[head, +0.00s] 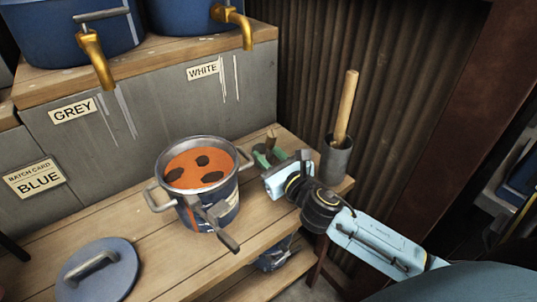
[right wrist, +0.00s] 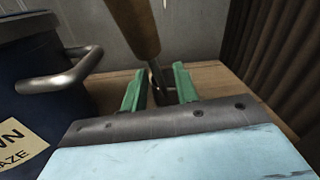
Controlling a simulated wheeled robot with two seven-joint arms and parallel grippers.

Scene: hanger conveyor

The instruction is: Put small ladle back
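A wooden-handled tool, which looks like the small ladle (head: 271,138), stands behind the pot, beside my right gripper (head: 264,157). Its wooden handle also shows in the right wrist view (right wrist: 137,28), leading down to a thin metal part. My right gripper's green fingers (right wrist: 158,88) are apart, with that metal part showing between them and gaps beside it. I cannot tell whether they touch it. The tool's lower end is hidden. A two-handled pot (head: 221,208) holds orange liquid with dark patches. My left gripper is not in view.
A blue lid (head: 97,268) lies at the front left of the wooden bench. A grey cup (head: 336,160) holding a thick wooden handle (head: 347,105) stands at the right. Behind are grey panels and blue tanks with brass taps (head: 95,60). Bench between lid and pot is clear.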

